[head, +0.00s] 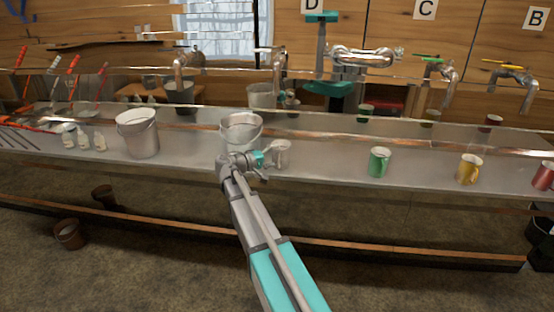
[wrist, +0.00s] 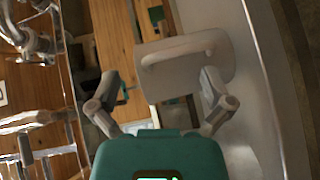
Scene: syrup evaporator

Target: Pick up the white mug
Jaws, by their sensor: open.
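The white mug (head: 280,153) stands upright on the metal counter, just right of my gripper (head: 264,163) in the head view. In the wrist view the picture is turned on its side, and the pale mug (wrist: 187,78) appears ahead of the fingers with its handle facing the camera. My gripper (wrist: 160,78) is open there, one finger to the left of the mug and one at its right edge. I see nothing held. I cannot tell whether the right finger touches the mug. My arm partly covers the counter in the head view.
A metal bucket (head: 240,128) stands just behind my gripper, and another bucket (head: 138,134) is farther left with small bottles (head: 84,138). Green (head: 379,162), yellow (head: 470,169) and red (head: 543,176) mugs stand to the right. The counter between white and green mugs is clear.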

